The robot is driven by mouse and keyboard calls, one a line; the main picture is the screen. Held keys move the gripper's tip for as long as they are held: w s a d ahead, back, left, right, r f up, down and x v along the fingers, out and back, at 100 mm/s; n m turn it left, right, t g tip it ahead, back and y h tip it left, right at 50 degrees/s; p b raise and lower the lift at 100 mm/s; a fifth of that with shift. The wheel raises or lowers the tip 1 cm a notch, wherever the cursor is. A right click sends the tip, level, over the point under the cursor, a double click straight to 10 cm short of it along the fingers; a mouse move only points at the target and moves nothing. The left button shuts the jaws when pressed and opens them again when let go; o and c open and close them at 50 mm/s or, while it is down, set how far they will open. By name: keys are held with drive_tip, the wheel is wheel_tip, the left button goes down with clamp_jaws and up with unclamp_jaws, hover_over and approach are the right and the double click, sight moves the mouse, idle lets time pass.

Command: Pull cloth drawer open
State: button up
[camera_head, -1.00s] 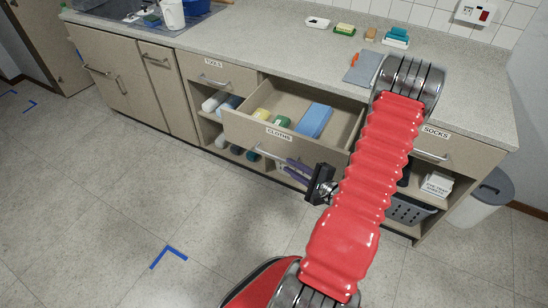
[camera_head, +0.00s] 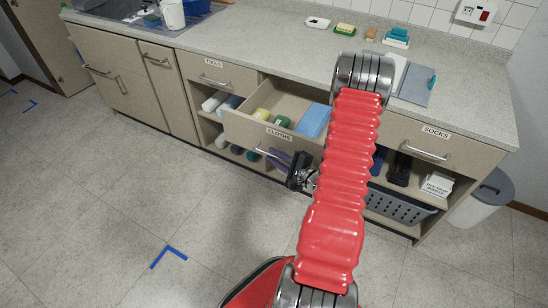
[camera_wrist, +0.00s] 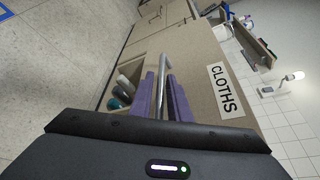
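The cloth drawer (camera_head: 245,126), labelled CLOTHS, stands pulled out of the counter, with folded cloths inside, including a blue one (camera_head: 314,119). Its label also shows in the wrist view (camera_wrist: 226,90). A silver bar handle (camera_head: 262,151) is on its front; it also shows in the wrist view (camera_wrist: 166,66). My gripper (camera_head: 277,158) is at the right part of the handle. In the wrist view, its purple fingers (camera_wrist: 162,95) lie on either side of the bar and look apart; contact with the bar is not clear. My red arm hides the drawer's right end.
A closed drawer labelled SOCKS (camera_head: 420,148) is to the right, above a shelf with a grey basket (camera_head: 400,208). A closed TOOLS drawer (camera_head: 215,75) is to the left. A white bin (camera_head: 485,200) stands at the right. The floor in front is clear.

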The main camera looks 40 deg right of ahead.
clamp_jaws()
drive_tip(key=shift+s+f, duration=0.1)
idle(1.2)
